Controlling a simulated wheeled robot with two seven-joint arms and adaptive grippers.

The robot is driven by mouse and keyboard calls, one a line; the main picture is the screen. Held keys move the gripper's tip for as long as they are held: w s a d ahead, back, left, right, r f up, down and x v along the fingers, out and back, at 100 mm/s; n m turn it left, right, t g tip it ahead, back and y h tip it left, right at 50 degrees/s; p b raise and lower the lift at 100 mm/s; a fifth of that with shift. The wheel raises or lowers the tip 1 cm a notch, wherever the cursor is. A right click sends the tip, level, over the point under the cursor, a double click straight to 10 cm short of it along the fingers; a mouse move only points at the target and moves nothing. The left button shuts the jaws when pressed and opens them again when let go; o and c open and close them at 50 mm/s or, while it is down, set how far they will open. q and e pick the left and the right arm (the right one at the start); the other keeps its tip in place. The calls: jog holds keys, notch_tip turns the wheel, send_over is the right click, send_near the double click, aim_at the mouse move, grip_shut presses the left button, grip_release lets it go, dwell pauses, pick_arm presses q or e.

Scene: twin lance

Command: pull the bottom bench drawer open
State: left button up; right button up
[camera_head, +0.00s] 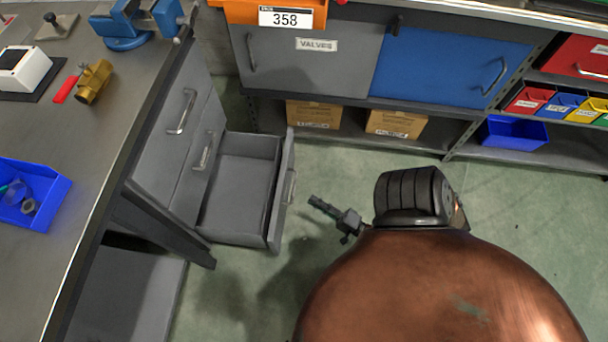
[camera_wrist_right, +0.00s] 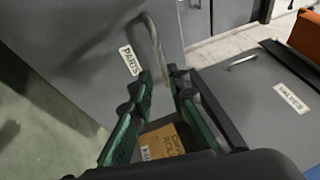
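The bottom bench drawer (camera_head: 240,180) is pulled well out to the right, and its empty grey inside shows. Its front panel (camera_head: 282,190) carries a bar handle (camera_head: 291,187). In the right wrist view the grey front has a PARTS label (camera_wrist_right: 130,60) and the curved handle (camera_wrist_right: 154,42). My right gripper (camera_head: 318,204) is just right of the drawer front in the head view, with a small gap to the handle. In the wrist view its green-black fingers (camera_wrist_right: 160,80) stand apart with nothing held, tips near the handle's lower end. My left gripper is not seen.
The two upper bench drawers, with handles (camera_head: 182,110) and (camera_head: 205,150), are shut. A rack with a grey VALVES front (camera_head: 300,70) and a blue front (camera_head: 440,65) stands behind, cardboard boxes (camera_head: 395,124) below. Green floor (camera_head: 330,165) is clear between drawer and rack.

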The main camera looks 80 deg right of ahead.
jog(key=shift+v, duration=1.2)
